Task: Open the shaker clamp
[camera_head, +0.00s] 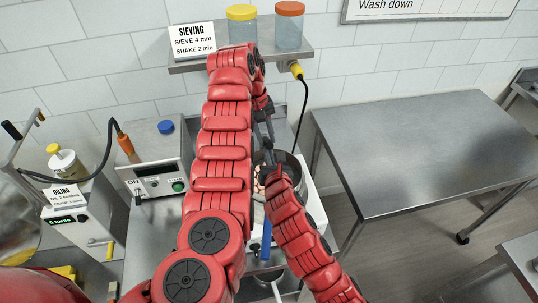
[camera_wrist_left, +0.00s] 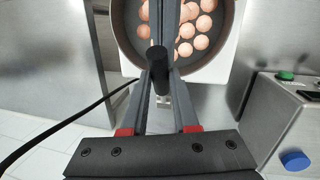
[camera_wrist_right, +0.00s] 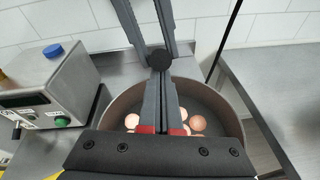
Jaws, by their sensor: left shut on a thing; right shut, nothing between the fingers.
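The shaker pan (camera_head: 299,162) is a round metal vessel with several pinkish-brown balls in it, also in the left wrist view (camera_wrist_left: 231,45) and right wrist view (camera_wrist_right: 226,112). A black knob (camera_wrist_left: 157,60), apparently the clamp handle, stands above the pan rim; it also shows in the right wrist view (camera_wrist_right: 160,59). My left gripper (camera_head: 267,138) reaches down from the back and is shut on this knob. My right gripper (camera_wrist_right: 161,82) is shut and empty, its fingertips close to the knob. Whether they touch it is unclear.
A control box (camera_head: 152,180) with a green button stands left of the pan, with a blue knob (camera_head: 166,127) on top. A shelf (camera_head: 205,67) with jars hangs above. A black cable (camera_head: 305,100) drops from it. A bare steel table (camera_head: 420,150) is at right.

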